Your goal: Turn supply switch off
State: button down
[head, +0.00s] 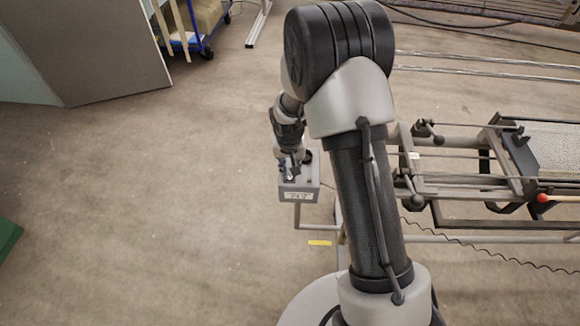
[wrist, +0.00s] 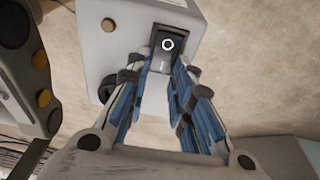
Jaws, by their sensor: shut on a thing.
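The supply switch (wrist: 168,43) is a black rocker with a white ring mark, set in a dark frame on a pale grey box (wrist: 128,45). In the head view the grey box (head: 300,195) sits on a thin stand left of my arm, with a label on its front. My gripper (wrist: 161,68) has its blue-padded fingers at the near end of the switch, one to each side, shut on it. In the head view my gripper (head: 290,174) is over the box top, and the switch is too small to make out there.
A round brown button (wrist: 108,25) and a dark knob (wrist: 105,87) are also on the box, the knob partly behind a finger. A panel with yellow buttons (wrist: 44,98) stands at the left. A loom frame (head: 470,215) lies right of my arm.

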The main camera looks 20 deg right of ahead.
aim_at(290, 180)
jog(key=shift+s+t, duration=0.2)
jog(key=shift+t, duration=0.3)
jog(key=shift+r, duration=0.1)
jog(key=c, duration=1.7)
grip_release()
jog(key=v, duration=1.2)
jog(key=shift+s+a, duration=0.1)
jog(key=shift+a, duration=0.05)
